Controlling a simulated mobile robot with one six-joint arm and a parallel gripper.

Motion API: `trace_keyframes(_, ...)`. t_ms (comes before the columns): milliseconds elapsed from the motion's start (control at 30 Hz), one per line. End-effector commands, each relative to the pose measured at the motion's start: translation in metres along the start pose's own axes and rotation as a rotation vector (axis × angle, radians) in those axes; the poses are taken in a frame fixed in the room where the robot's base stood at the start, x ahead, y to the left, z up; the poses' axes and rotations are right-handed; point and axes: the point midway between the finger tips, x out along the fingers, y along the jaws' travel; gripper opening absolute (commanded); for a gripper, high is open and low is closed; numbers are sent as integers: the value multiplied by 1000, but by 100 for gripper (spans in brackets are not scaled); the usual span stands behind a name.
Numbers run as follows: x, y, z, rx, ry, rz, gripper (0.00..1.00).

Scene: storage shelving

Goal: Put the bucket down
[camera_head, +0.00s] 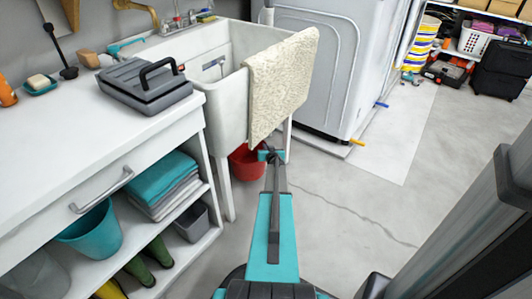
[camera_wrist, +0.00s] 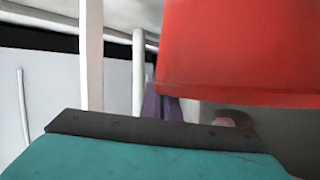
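A red bucket (camera_head: 248,163) shows under the white utility sink, partly hidden behind the sink's front leg and my gripper. My gripper (camera_head: 268,154) is at the end of my outstretched teal arm, just right of the bucket in the head view. In the wrist view the red bucket (camera_wrist: 240,50) fills the upper right, very close to the camera. A dark-edged teal part of my own arm covers the bottom of that view. The fingertips do not show clearly, so I cannot tell whether they grip the bucket, or whether it rests on the floor.
The sink (camera_head: 225,65) has a beige towel (camera_head: 283,80) over its front. A white counter (camera_head: 80,140) with a grey case (camera_head: 145,84) stands left; its shelves hold a teal bucket (camera_head: 92,235) and towels. A white appliance (camera_head: 320,60) stands behind.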

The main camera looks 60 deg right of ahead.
Motion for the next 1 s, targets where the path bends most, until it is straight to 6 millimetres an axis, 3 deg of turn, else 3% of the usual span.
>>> trace_keyframes(33, 8, 1, -1, 1, 2, -1, 0)
trace_keyframes(400, 17, 4, 29, 1, 1, -1, 0)
trace_keyframes(967, 18, 5, 33, 2, 1, -1, 0)
trace_keyframes(1000, 18, 5, 34, 1, 1, 0, 5)
